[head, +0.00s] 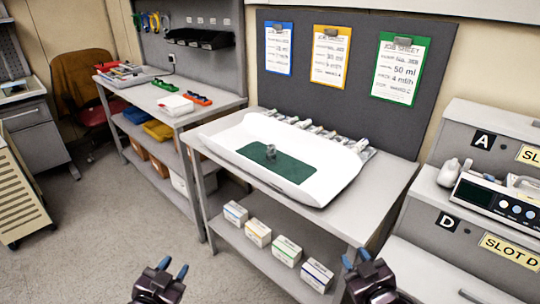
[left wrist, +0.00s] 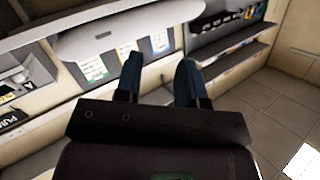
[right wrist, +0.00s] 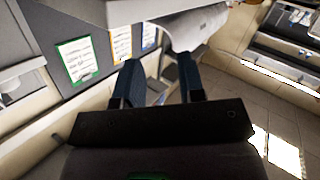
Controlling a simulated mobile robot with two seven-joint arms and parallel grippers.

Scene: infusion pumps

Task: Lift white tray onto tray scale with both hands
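The white tray (head: 325,182) is wide and shallow with raised curved sides. It rests on the grey middle table. A dark green mat (head: 290,175) with a small clear or metallic object (head: 271,152) on it lies inside. A pale curved shape, likely the tray, shows at the top of the left wrist view. My left gripper (head: 172,271) and right gripper (head: 356,260) are in front of the table, apart from the tray. Both are open and empty, with fingers spread in the left wrist view (left wrist: 158,75) and right wrist view (right wrist: 160,80). I cannot pick out a tray scale.
The middle table (head: 360,225) has small boxes (head: 287,250) on its lower shelf and several metallic items behind the tray. A side bench (head: 215,103) stands left. A slotted grey rack (head: 490,165) with a pump (head: 490,196) stands right. Floor is clear front left.

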